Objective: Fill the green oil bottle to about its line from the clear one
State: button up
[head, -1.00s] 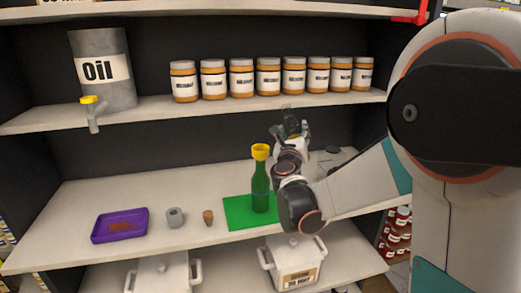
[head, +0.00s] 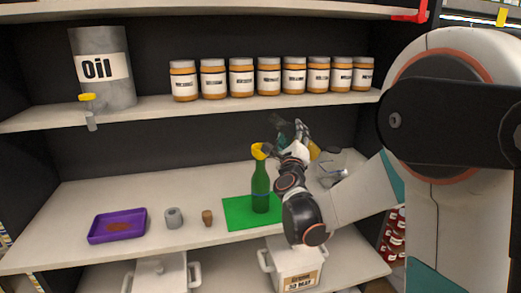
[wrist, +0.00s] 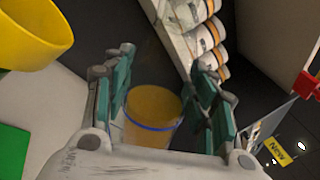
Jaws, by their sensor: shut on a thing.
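The green oil bottle (head: 260,188) stands upright on a green mat (head: 240,222). A yellow funnel (head: 258,151) sits on its mouth and looks slightly tilted. My gripper (head: 292,130) is above and right of the funnel, shut on the clear bottle. In the wrist view the clear bottle (wrist: 153,118), with amber oil and a blue band, lies between my gripper's teal fingers (wrist: 160,105). The funnel (wrist: 32,30) is at upper left there, apart from the held bottle. No oil stream is visible. The oil level in the green bottle cannot be made out.
A purple tray (head: 92,238), a grey ring-like piece (head: 174,218) and a brown cork (head: 207,218) lie left of the mat. A clear object (head: 330,166) shows right of my wrist. An oil can (head: 105,92) and several jars (head: 241,79) stand on the upper shelf.

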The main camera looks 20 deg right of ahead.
jog(key=shift+s+d+f+n+t+y+b, duration=0.1)
jog(key=shift+d+f+n+t+y+b, duration=0.15)
jog(key=shift+n, duration=0.4)
jog(key=shift+d+f+n+b, duration=0.1)
jog(key=shift+f+n+b, duration=0.25)
jog(key=shift+n, duration=0.35)
jog(key=shift+s+d+f+n+t+y+b, duration=0.1)
jog(key=shift+d+f+n+t+y+b, duration=0.2)
jog(key=shift+n, duration=0.35)
dwell(1.7)
jog(key=shift+f+n, duration=0.25)
jog(key=shift+n, duration=0.75)
dwell(1.5)
jog(key=shift+w+a+r+m, duration=0.15)
jog(key=shift+r+m, duration=0.1)
jog(key=shift+m, duration=0.65)
jog(key=shift+a+r+m+g+h+p, duration=0.2)
jog(key=shift+r+m+p, duration=0.15)
jog(key=shift+m, duration=0.2)
jog(key=shift+a+r+m+g+h+p, duration=0.15)
jog(key=shift+r+m+p, duration=0.15)
jog(key=shift+m, duration=0.25)
jog(key=shift+d+f, duration=0.1)
jog(key=shift+m, duration=0.3)
